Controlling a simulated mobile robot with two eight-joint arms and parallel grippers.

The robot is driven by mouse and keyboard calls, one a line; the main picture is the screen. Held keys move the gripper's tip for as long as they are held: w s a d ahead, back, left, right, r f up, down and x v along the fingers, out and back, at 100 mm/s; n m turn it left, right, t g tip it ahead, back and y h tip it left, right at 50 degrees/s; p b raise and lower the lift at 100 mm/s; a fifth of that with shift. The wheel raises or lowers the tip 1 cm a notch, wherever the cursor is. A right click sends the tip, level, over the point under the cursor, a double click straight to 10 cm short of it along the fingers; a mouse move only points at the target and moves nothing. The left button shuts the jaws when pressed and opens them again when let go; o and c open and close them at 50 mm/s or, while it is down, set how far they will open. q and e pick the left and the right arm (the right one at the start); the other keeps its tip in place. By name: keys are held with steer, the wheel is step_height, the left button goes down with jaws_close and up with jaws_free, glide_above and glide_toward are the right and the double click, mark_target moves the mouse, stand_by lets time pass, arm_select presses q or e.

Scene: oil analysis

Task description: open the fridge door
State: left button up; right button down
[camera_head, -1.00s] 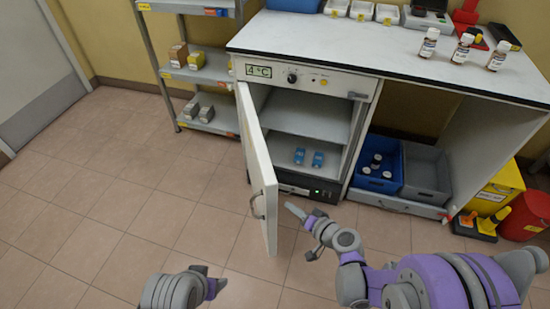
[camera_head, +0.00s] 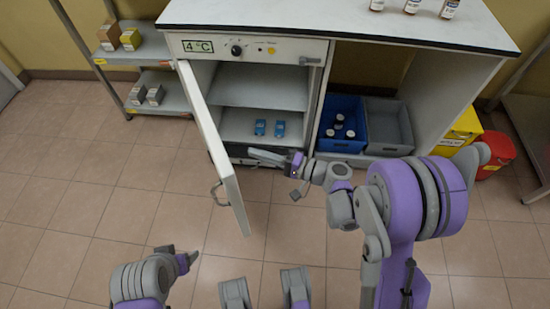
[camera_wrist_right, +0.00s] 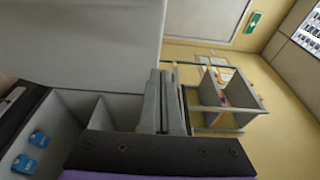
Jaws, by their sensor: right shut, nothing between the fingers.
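The white fridge door (camera_head: 215,150) stands swung open on its left-side hinge, with a grey handle (camera_head: 220,192) on its outer face. The fridge interior (camera_head: 262,88) shows a shelf and two small blue items (camera_head: 270,128) at the bottom. My right gripper (camera_head: 256,155) is shut and empty, in front of the fridge opening, to the right of the door. In the right wrist view its fingers (camera_wrist_right: 162,102) are together, with a pale panel, probably the door (camera_wrist_right: 85,40), above. My left gripper (camera_head: 186,259) is at the lower left, away from the door; its jaw state is unclear.
A blue crate (camera_head: 340,122) and a grey crate (camera_head: 390,127) sit under the white-topped counter (camera_head: 330,20) on the right. A shelf rack (camera_head: 135,55) with small boxes stands at the left. The tiled floor (camera_head: 90,200) left of the door is clear.

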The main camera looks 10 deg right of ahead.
arm_select(q)
steer(key=shift+w+f+b, duration=0.1)
steer(key=shift+f+b, duration=0.2)
steer(key=shift+f, duration=0.1)
arm_select(e)
steer(key=a, duration=0.5)
steer(key=shift+a, duration=0.1)
